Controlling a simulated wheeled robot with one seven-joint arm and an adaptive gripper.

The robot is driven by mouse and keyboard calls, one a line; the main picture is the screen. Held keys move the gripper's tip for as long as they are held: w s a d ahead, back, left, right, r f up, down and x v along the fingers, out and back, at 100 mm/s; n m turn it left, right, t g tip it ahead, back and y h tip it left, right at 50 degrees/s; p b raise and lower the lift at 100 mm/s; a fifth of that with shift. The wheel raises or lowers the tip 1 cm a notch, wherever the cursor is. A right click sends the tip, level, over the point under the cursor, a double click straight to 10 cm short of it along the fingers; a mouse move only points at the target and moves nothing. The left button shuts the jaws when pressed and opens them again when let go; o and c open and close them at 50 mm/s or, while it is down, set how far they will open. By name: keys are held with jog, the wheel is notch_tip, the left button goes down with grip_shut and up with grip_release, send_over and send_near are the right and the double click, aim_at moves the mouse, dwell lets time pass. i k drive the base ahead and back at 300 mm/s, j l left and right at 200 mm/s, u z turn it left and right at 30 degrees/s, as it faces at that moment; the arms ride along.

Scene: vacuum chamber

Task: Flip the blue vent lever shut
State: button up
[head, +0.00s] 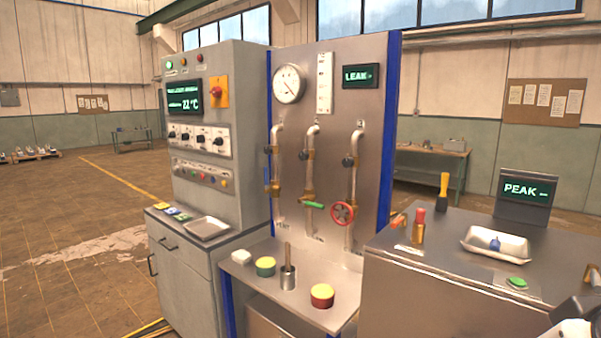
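The steel valve panel (330,120) stands upright at the centre, with three vertical pipes on it. The left pipe (278,160) carries a brass valve (273,188) low down, above a label that seems to read "VENT". A green lever (313,205) points roughly level on the middle pipe. A red handwheel (343,213) sits on the right pipe. Part of my arm shows at the bottom right corner, apart from the panel; my gripper's fingers are not visible.
A grey control cabinet (200,150) stands left of the panel. A steel bench (430,290) with a white tray (480,252) is at right. The floor at left is open.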

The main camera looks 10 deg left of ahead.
aim_at(266, 176)
jog(key=i+j, duration=0.2)
jog(key=j, duration=0.2)
jog(key=i+j, duration=0.15)
jog(key=j, duration=0.25)
jog(key=i+j, duration=0.2)
jog(key=j, duration=0.15)
jog(key=i+j, duration=0.15)
jog(key=j, duration=0.25)
jog(key=i+j, duration=0.2)
jog(key=j, duration=0.2)
jog(key=i+j+z, duration=0.1)
jog(key=j, duration=0.3)
jog(key=i+j, duration=0.25)
jog(key=j, duration=0.15)
jog(key=i+j, duration=0.15)
jog(key=j, duration=0.2)
jog(key=i+j+u, duration=0.1)
jog(key=j, duration=0.25)
jog(key=i+j, duration=0.25)
jog(key=j+u, duration=0.05)
jog(key=j, duration=0.05)
